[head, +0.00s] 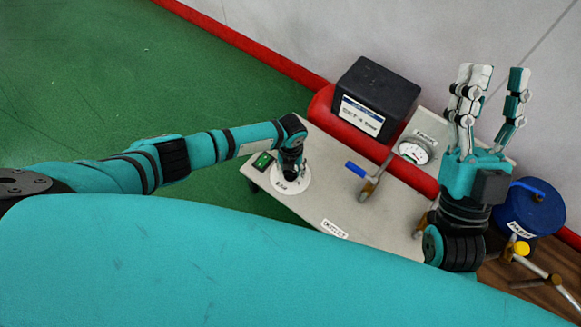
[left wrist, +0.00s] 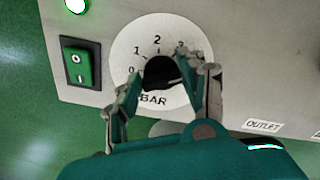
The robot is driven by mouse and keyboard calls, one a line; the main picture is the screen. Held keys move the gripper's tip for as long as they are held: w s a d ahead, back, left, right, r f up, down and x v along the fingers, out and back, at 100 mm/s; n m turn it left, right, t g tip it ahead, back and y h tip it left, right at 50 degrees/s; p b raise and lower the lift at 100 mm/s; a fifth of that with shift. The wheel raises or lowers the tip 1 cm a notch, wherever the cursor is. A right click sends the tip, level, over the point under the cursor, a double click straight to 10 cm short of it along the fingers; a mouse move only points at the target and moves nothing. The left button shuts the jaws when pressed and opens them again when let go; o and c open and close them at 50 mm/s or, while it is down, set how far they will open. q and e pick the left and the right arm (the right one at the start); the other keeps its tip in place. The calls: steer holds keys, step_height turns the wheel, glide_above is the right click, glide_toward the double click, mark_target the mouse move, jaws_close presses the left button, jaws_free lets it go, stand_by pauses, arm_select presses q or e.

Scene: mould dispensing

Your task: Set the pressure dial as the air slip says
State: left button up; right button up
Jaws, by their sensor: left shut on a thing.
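The pressure dial shows in the left wrist view as a white disc (left wrist: 124,52) with 0, 1, 2 and a partly covered 3, marked BAR. Its black knob (left wrist: 160,72) sits between the fingers of my left gripper (left wrist: 166,84), which is shut on it. The knob's pointer direction cannot be told. In the head view my left gripper (head: 291,168) reaches down over the dial disc (head: 303,184). The air slip (head: 361,115) is on a black box; it seems to read "SET 4 bar", but the print is small. My right gripper (head: 490,108) is raised, open and empty.
A green-lit switch (head: 262,161) is beside the dial on the grey bench (head: 360,225). A blue-handled valve (head: 364,175) and a round gauge (head: 414,151) stand to the right. A blue lidded pot (head: 530,208) is at the far right. Green floor lies open at left.

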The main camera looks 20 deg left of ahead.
stand_by(0.4)
arm_select(q)
steer(key=o, duration=1.2)
steer(key=shift+c, duration=0.2)
step_height(320, 180, up, 12)
